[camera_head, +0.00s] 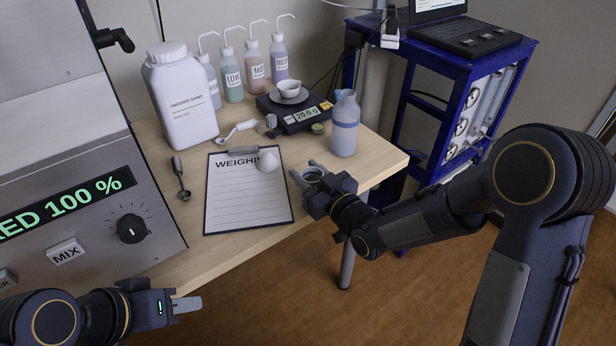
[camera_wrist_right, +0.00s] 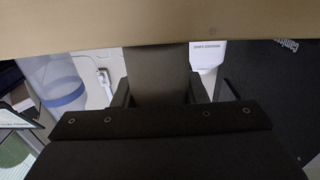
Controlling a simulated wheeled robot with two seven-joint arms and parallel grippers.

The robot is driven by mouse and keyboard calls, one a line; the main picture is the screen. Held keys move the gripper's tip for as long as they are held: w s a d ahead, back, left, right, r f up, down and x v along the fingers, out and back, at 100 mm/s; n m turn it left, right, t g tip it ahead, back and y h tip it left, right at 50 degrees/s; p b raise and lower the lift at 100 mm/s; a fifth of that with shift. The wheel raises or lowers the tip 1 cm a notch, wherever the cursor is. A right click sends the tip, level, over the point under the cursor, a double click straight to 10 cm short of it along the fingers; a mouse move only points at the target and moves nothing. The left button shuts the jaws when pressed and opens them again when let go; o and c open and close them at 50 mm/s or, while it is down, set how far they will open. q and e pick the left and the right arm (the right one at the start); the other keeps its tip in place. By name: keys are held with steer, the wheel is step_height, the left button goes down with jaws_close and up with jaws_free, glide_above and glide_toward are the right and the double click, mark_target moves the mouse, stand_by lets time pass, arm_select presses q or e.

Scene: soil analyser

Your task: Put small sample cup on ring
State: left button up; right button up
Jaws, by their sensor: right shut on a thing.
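My right gripper (camera_head: 309,177) is at the right front of the table, beside the clipboard's right edge. Its fingers are shut on a small round thing with a pale rim and dark opening, which looks like the small sample cup (camera_head: 314,173); it is mostly hidden by the fingers. In the right wrist view the fingertips and the held thing cannot be made out. I cannot pick out the ring for certain. My left gripper (camera_head: 187,304) is at the bottom left, in front of the table edge, with nothing visible in it; its fingers overlap from this side.
A blue-banded bottle (camera_head: 344,125) stands just behind my right gripper.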

steer(key=shift+f, duration=0.35)
steer(key=shift+f, duration=0.1)
steer(key=o, duration=0.9)
steer(key=shift+o, duration=0.2)
steer(key=shift+r, duration=0.35)
steer(key=v, duration=1.2)
